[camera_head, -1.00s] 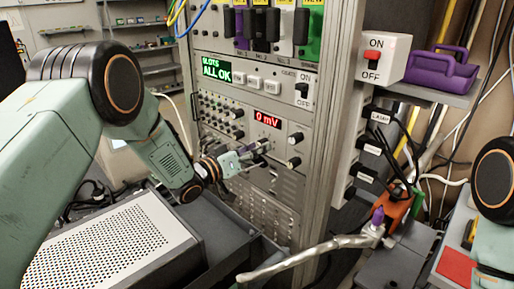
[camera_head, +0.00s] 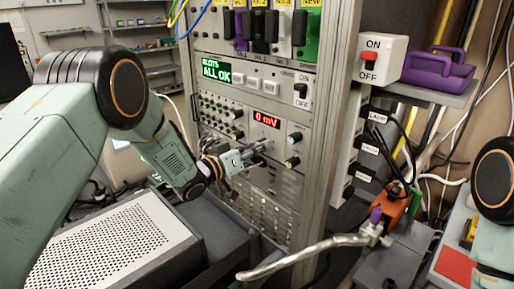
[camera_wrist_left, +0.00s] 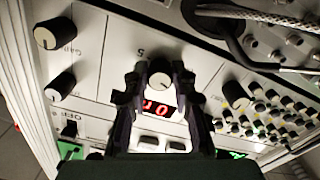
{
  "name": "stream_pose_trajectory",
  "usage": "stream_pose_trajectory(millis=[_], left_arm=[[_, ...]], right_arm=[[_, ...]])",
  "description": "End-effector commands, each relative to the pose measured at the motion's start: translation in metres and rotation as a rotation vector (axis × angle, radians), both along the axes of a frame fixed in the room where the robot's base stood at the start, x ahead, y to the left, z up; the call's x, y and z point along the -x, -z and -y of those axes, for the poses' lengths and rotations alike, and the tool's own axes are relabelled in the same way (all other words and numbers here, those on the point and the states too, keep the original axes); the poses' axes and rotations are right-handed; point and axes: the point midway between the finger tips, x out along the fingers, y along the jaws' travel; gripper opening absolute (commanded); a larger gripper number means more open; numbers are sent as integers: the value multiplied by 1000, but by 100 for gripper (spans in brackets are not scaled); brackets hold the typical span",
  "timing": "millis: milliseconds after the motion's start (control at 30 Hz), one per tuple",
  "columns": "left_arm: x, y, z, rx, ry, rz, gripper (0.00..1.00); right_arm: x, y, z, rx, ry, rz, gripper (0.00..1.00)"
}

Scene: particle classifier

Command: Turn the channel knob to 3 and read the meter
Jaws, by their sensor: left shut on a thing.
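The meter (camera_head: 266,119) on the rack panel shows "0 mV" in red digits. It also shows upside down in the wrist view (camera_wrist_left: 158,108), partly framed by the fingers. My left gripper (camera_head: 262,147) is at the panel just below the meter. In the wrist view its two dark fingers (camera_wrist_left: 160,82) are shut on a round knob (camera_wrist_left: 160,76) beside the meter. The knob's pointer and most of its scale are hidden or too small to read, so I cannot tell its channel. My right gripper is outside the frames.
Other knobs (camera_head: 294,138) sit close to the right of the held one. Above are a green "ALL OK" screen (camera_head: 215,71) and an ON/OFF switch (camera_head: 301,93). A silver lever (camera_head: 310,253) and a grey perforated box (camera_head: 110,240) lie in front.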

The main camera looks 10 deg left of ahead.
Motion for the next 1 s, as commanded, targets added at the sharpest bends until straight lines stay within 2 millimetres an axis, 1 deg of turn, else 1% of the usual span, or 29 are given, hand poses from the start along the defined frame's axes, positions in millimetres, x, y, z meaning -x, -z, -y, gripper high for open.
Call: stream_pose_trajectory(millis=[267, 467, 667, 1000], left_arm=[[0, -1, -1, -17, -2, 14, 0], [-1, -1, -1, -91, -1, 64, 0], [-1, 0, -1, -224, -1, 154, 0], [-1, -1, -1, -494, -1, 333, 0]], right_arm=[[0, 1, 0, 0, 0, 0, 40], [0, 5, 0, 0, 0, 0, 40], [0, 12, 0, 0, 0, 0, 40], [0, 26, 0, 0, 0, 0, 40]])
